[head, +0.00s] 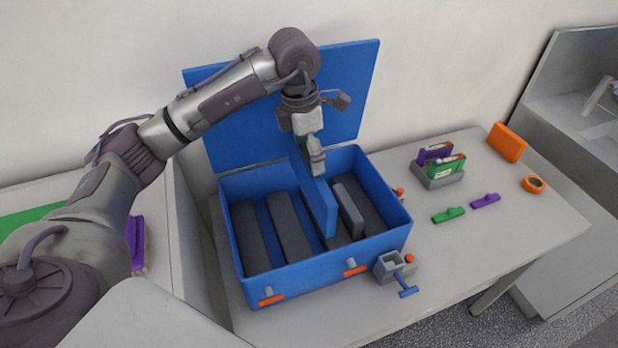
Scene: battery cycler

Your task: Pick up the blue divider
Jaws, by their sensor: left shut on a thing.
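The blue divider (321,203) is a flat blue panel in the open blue box (330,275). It stands on edge, tilted, between dark grey slabs, and its upper part rises toward my gripper. My left gripper (316,165) comes down from above and is shut on the upper part of the blue divider. The fingers partly cover the divider's top. I cannot tell whether its lower edge touches the box floor. My right gripper is not in view.
Several dark slabs (291,228) lie in the box, whose lid (345,95) stands open behind. A grey fixture with a blue handle (393,268) sits at its front right corner. A grey holder (437,180), green clip (448,215) and orange block (507,142) are to the right.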

